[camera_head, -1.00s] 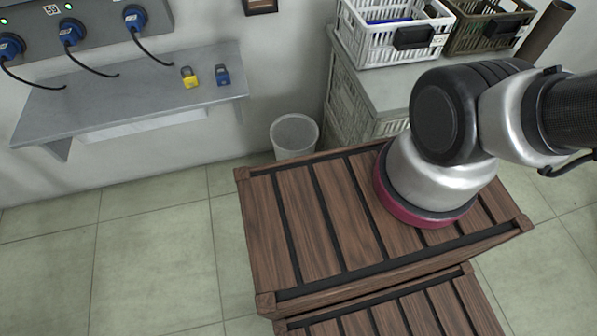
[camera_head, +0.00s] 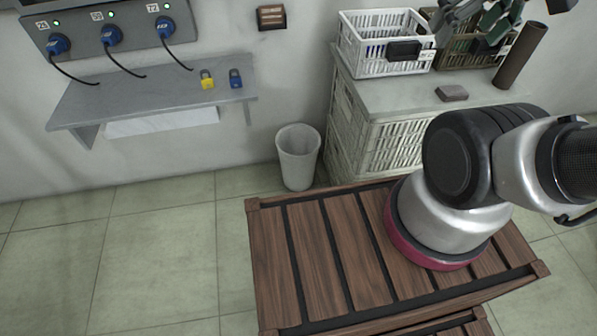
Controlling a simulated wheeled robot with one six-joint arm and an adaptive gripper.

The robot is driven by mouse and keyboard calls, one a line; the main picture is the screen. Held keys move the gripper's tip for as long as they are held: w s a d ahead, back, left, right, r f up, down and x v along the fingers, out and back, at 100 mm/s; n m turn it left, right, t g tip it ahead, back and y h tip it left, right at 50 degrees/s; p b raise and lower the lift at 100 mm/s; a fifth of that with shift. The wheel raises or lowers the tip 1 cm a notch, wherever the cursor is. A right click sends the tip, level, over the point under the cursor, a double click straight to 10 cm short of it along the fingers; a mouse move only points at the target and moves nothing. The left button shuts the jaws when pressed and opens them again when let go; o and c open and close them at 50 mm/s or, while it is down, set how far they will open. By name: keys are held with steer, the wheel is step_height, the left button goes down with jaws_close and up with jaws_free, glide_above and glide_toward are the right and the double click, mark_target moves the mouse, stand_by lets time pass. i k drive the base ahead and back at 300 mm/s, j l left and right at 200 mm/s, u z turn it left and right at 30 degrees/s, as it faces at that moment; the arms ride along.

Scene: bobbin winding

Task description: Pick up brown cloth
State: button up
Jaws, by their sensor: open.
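A small flat brown piece (camera_head: 452,92), which looks like the folded brown cloth, lies on the grey top of the cabinet, in front of the crates. My gripper (camera_head: 468,32) seems to show at the top right edge, partly cut off, over the brown crate. It is open, with its jaws apart from the brown piece and above and behind it in the picture. Nothing is seen held in it.
A white crate (camera_head: 386,50), a brown crate (camera_head: 455,52) and a brown tube (camera_head: 520,56) stand on the cabinet (camera_head: 385,95). A white bin (camera_head: 298,158) stands beside it. Yellow (camera_head: 207,80) and blue (camera_head: 236,79) padlocks sit on the wall shelf (camera_head: 150,92).

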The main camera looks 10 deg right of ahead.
mark_target(451, 92)
steer(key=z, duration=1.1)
